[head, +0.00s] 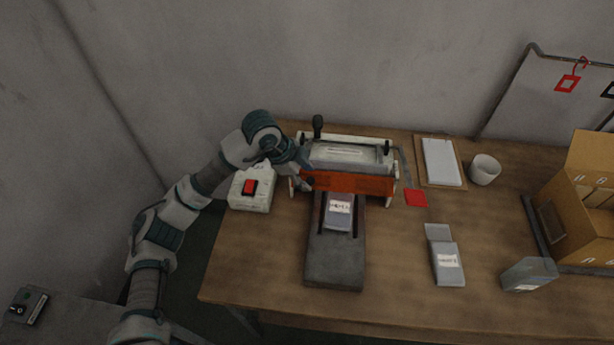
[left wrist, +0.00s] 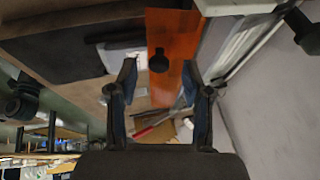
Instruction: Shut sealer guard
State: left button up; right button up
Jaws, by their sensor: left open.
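The sealer (head: 345,153) stands at the back of the table, with a white frame and a black lever. Its orange guard (head: 352,184) spans the front side; I cannot tell whether it is fully down. My left gripper (head: 303,172) is at the guard's left end. In the left wrist view the open fingers (left wrist: 160,72) are on either side of a dark round knob (left wrist: 158,61) in front of the orange guard (left wrist: 172,32). I cannot tell whether they touch it. A labelled pouch (head: 339,211) lies on the dark bed below the guard. My right gripper is out of view.
A white box with a red switch (head: 250,187) stands left of the sealer, under my left arm.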

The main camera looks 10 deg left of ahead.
pick_arm(q)
jog(key=shift+w+d+f, duration=0.15)
jog(key=shift+d+f, duration=0.1)
jog(key=shift+f, duration=0.25)
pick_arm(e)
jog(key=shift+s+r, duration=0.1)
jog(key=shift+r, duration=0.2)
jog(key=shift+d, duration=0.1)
pick_arm(q)
grip_shut()
jog(key=shift+a+f+t, duration=0.1)
jog(key=shift+f+t, duration=0.15)
jog(key=shift+t, duration=0.05)
jog(key=f+t+b, duration=0.1)
jog(key=t+b, duration=0.1)
jog(key=t, duration=0.1)
jog(key=shift+s+f+m, duration=0.35)
jog(key=shift+s+m, duration=0.05)
grip_release()
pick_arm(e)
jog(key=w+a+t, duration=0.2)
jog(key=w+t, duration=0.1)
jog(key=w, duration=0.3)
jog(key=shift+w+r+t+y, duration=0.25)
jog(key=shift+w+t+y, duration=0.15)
